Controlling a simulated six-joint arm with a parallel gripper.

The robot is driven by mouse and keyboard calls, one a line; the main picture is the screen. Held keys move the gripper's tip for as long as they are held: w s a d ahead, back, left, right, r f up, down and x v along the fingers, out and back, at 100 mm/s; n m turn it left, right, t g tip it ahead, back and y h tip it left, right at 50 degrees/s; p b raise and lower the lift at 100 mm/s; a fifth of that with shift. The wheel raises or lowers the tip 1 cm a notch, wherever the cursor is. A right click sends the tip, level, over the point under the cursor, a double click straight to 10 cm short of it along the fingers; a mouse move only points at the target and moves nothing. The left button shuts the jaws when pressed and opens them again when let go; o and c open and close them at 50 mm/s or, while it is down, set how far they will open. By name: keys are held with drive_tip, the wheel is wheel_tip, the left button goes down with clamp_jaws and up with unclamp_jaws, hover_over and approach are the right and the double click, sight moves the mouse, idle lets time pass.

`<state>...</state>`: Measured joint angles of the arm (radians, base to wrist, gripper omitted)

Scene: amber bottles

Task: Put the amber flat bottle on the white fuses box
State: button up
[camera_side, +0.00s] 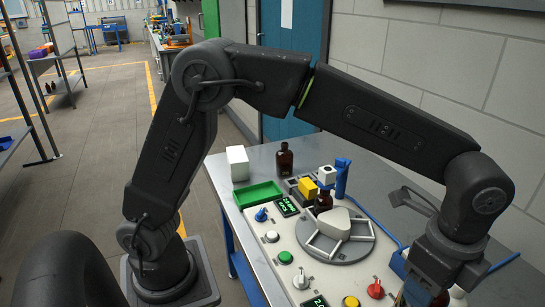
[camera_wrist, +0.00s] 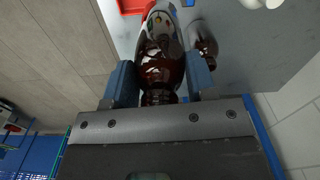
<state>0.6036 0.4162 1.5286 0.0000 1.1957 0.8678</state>
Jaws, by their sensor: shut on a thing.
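My gripper (camera_wrist: 160,78) is shut on an amber bottle (camera_wrist: 160,62), with one blue finger on each side of it in the wrist view. The bottle is dark brown and glossy with a pale label; I cannot tell its full shape. In the side view my gripper is low at the bottom right, mostly hidden by the wrist and cut off by the frame edge. A white box (camera_side: 237,163) stands at the far left of the table; no writing on it is readable.
A brown bottle (camera_wrist: 206,46) is close beside the held one. A green tray (camera_side: 262,195), a turntable with a white block (camera_side: 335,222), and a knobbed panel fill the middle.

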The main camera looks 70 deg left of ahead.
drive_tip(key=r, duration=0.5)
drive_tip(key=shift+w+a, duration=0.2)
drive_tip(key=w+a+n, duration=0.4)
drive_tip(key=w+a, duration=0.7)
drive_tip(key=a, duration=0.5)
drive_tip(key=w+a+n, duration=0.3)
drive_tip(key=a+n, duration=0.1)
drive_tip(key=a, duration=1.7)
drive_tip(key=s+a+n, duration=0.2)
drive_tip(key=s+a, duration=0.4)
drive_tip(key=a, duration=0.6)
drive_tip(key=s+a+n, duration=0.3)
drive_tip(key=s+a, duration=0.3)
drive_tip(key=a, duration=0.6)
drive_tip(key=s+a+n, duration=0.2)
drive_tip(key=s+a, duration=0.5)
drive_tip(key=a, duration=0.6)
wheel_tip(320, 180, down, 9)
drive_tip(key=shift+w+f, duration=0.1)
drive_tip(key=shift+w, duration=0.05)
drive_tip(key=shift+f, duration=2.1)
drive_tip(key=shift+c, duration=0.8)
drive_tip(key=shift+f, duration=0.15)
